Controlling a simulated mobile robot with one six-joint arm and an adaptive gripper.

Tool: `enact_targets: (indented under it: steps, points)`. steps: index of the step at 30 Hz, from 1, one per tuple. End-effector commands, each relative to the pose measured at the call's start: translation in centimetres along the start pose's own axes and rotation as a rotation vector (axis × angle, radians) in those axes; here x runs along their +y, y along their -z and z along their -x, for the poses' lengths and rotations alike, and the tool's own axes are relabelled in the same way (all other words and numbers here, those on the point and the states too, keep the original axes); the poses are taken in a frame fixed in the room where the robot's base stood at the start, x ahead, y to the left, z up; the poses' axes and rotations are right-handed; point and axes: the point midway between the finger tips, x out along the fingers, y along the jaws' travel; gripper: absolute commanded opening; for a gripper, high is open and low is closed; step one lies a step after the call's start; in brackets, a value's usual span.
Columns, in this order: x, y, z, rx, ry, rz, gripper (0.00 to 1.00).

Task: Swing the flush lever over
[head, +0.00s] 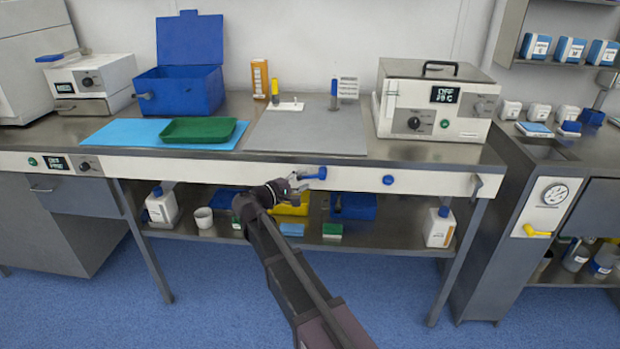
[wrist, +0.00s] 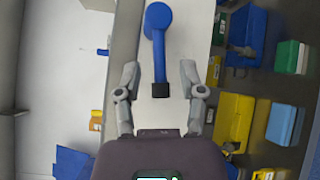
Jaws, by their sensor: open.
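A blue lever (head: 312,175) sits on the white front rail of the bench in the head view, its arm reaching left from a round hub. In the wrist view the blue lever (wrist: 157,45) runs from its hub at the top down to a black end. My gripper (head: 299,181) is open in front of the rail at the lever's free end. In the wrist view my gripper (wrist: 159,72) has one finger on each side of the black end, with a gap on both sides. No label names the lever.
A yellow lever (head: 537,231) is under a gauge (head: 555,194) on the right cabinet. Bottles and bins stand on the lower shelf (head: 385,238). The blue floor (head: 215,310) is clear.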

Motion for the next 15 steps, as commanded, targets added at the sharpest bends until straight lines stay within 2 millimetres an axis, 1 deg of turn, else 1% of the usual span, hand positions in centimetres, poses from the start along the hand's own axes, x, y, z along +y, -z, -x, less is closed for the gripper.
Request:
enact_targets:
  steps: [1, 6, 10, 15]
  points:
    - [0.0, 0.0, -0.7, -0.002, 0.001, 0.0, 0.51]
    - [0.0, 0.0, -2.0, 0.0, 0.0, 0.0, 0.51]
    - [0.0, 0.0, -2.5, 0.0, 0.0, 0.0, 0.51]
    - [0.0, 0.0, -2.6, 0.0, 0.0, 0.0, 0.51]
